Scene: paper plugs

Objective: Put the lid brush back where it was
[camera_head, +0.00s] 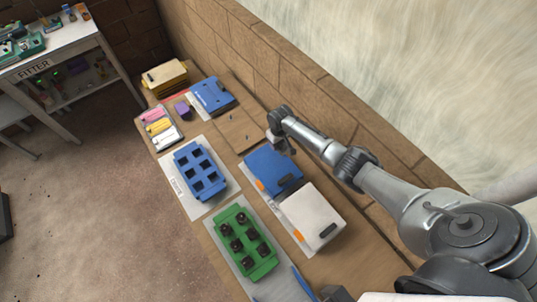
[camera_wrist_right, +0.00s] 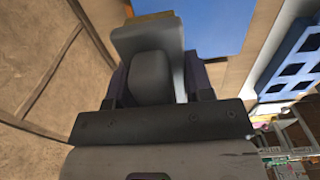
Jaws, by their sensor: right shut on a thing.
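My right gripper (camera_head: 280,143) hangs over the far edge of a blue box (camera_head: 268,166), close to a tan board. It is shut on a grey block that looks like the lid brush (camera_wrist_right: 148,40). In the right wrist view, the block sits between dark fingers, with a thin tan strip along its far edge. Blue shows just beyond it. The held thing is small and mostly hidden by the gripper in the head view. The blue box and a white box (camera_head: 310,208) have dark handle-like parts on top. My left gripper is not in view.
A blue tray with square holes (camera_head: 200,172) and a green tray with dark plugs (camera_head: 243,242) lie left of the boxes. Farther back are a tan board (camera_head: 235,127), a blue case (camera_head: 212,96) and a yellow stack (camera_head: 164,75). A brick wall borders the right.

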